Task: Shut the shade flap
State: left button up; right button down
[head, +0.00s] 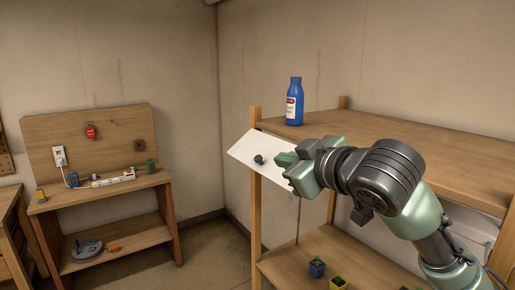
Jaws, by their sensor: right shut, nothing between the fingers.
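The shade flap looks to be the white tilted panel (247,148) with a round black knob (259,159), at the left end of the wooden shelf unit. It slants out from the unit beside the front post. My right gripper (279,159) is shut and empty, its fingertips close to the right of the knob. I cannot tell whether the tips touch the knob or the panel. The gripper and wrist hide part of the panel's right side. My left gripper is not in view.
A blue bottle (295,103) stands on the shelf unit's top board (400,140). A wooden workbench (100,190) with small items stands at the left. Bare floor lies between.

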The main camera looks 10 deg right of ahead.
aim_at(256, 150)
jog(key=i, duration=0.5)
jog(key=i+l, duration=0.15)
jog(key=i, duration=0.35)
jog(key=k, duration=0.35)
